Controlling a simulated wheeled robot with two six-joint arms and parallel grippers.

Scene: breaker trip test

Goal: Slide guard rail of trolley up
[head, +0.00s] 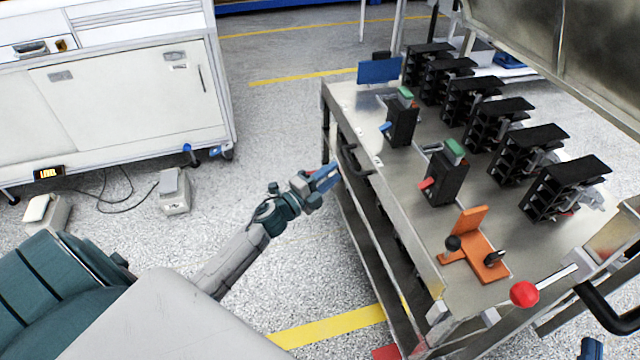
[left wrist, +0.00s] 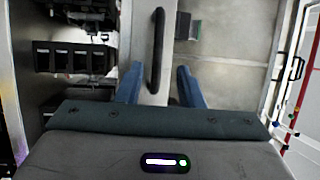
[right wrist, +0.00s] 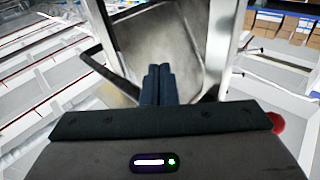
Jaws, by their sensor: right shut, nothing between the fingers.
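The metal trolley (head: 365,200) stands at the right of the head view. A black handle (head: 352,162) is on its left side; a black bar handle (left wrist: 156,50) shows in the left wrist view. My left gripper (head: 325,178) is beside that edge. Its blue fingers (left wrist: 160,85) are apart, with the bar ahead between them in the picture; contact cannot be told. My right gripper (head: 590,348) is at the bottom right, below a curved black handle (head: 600,312). Its fingers (right wrist: 158,85) are shut and empty. I cannot tell which part is the guard rail.
Black breaker units (head: 560,185), an orange fixture (head: 475,255) and a red-knobbed lever (head: 524,293) are on the trolley top. A tilted metal panel (head: 560,45) hangs over its far right. A white cabinet (head: 140,90) stands left. Speckled floor (head: 290,130) between is clear.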

